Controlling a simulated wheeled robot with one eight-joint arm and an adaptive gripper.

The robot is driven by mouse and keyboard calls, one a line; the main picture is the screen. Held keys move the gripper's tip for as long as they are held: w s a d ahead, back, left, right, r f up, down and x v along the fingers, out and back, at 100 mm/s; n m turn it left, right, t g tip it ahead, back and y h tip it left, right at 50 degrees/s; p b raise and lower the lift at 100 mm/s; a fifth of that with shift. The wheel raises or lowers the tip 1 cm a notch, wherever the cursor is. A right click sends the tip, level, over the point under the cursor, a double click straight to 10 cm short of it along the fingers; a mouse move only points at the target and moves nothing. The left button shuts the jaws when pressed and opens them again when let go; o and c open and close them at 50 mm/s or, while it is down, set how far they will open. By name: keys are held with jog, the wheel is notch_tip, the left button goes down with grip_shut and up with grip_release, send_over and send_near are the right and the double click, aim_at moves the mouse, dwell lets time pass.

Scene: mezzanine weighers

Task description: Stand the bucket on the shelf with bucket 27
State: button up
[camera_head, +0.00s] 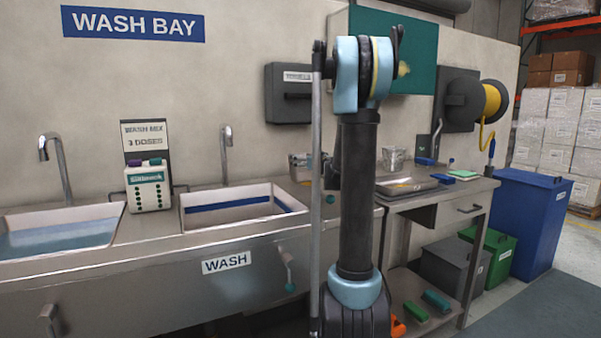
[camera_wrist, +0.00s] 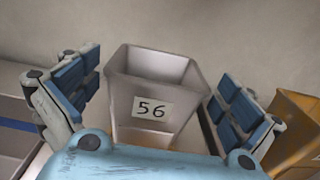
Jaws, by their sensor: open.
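A grey, square-mouthed tapered bucket labelled 56 (camera_wrist: 140,122) stands upright and looks empty in the wrist view. My gripper (camera_wrist: 155,78) is open, with one blue-padded finger on each side of this bucket. I cannot tell whether either finger touches it. An orange-brown container (camera_wrist: 293,128) is partly visible behind the right finger, its label unreadable. No number 27 is readable, and no shelf is clearly identified.
A double sink counter (camera_head: 150,255) spans the left, with taps and a dosing box (camera_head: 149,188). Right of my arm, a steel bench (camera_head: 450,190) holds a tray and a small metal pail (camera_head: 393,158). A blue bin (camera_head: 528,222) stands further right.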

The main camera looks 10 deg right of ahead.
jog(key=x, duration=0.4)
jog(key=shift+w+a, duration=0.1)
jog(key=shift+w, duration=0.1)
jog(key=shift+c, duration=0.6)
jog(key=c, duration=1.9)
notch_tip(320, 180, up, 10)
